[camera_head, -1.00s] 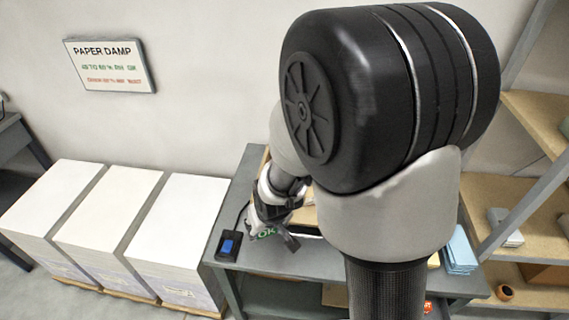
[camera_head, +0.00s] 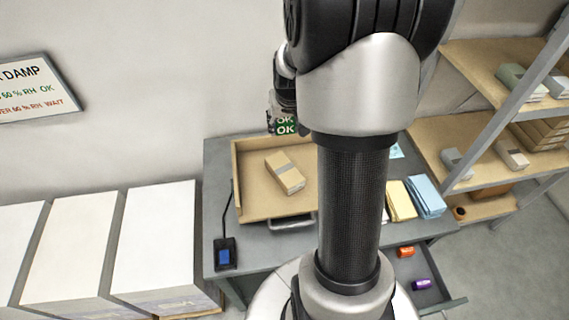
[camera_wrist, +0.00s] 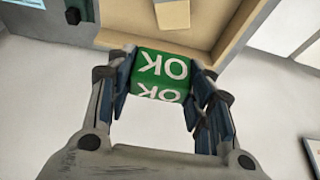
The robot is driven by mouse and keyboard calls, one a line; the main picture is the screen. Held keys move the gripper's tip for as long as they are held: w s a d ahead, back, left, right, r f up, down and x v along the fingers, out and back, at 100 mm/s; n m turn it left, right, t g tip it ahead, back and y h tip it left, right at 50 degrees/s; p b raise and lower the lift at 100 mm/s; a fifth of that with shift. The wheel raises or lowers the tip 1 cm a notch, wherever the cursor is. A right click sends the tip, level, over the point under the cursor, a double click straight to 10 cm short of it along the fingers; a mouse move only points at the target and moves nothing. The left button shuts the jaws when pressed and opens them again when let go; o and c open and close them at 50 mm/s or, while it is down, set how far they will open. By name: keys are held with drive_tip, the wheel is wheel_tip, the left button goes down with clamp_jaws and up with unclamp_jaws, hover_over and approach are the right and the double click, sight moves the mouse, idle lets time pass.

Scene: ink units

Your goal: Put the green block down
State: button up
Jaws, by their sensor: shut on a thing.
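The green block (camera_wrist: 163,72) has white "OK" lettering on its faces. In the wrist view my gripper (camera_wrist: 160,85) is shut on it, with a finger on each side. In the head view the green block (camera_head: 285,125) is held up in the air at the back of the grey table (camera_head: 220,185), above and behind the wooden tray (camera_head: 245,210). My gripper (camera_head: 283,108) is partly hidden behind my arm in that view.
A tan taped package (camera_head: 285,172) lies in the tray. A black device with a blue screen (camera_head: 225,252) sits at the table's front left. Yellow packs (camera_head: 400,200) and blue packs (camera_head: 426,196) lie at the right. White paper stacks (camera_head: 155,240) stand left; shelves (camera_head: 470,150) stand right.

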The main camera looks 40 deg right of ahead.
drive_tip(key=b, duration=0.3)
hover_over(284, 166)
drive_tip(key=s, duration=0.1)
drive_tip(key=f, duration=1.2)
drive_tip(key=shift+a+f, duration=0.35)
drive_tip(key=shift+a, duration=0.05)
wheel_tip(284, 166, down, 5)
drive_tip(key=b, duration=0.3)
drive_tip(key=shift+b, duration=0.3)
drive_tip(key=shift+r, duration=0.15)
drive_tip(key=o, duration=1.1)
drive_tip(key=shift+c, duration=0.2)
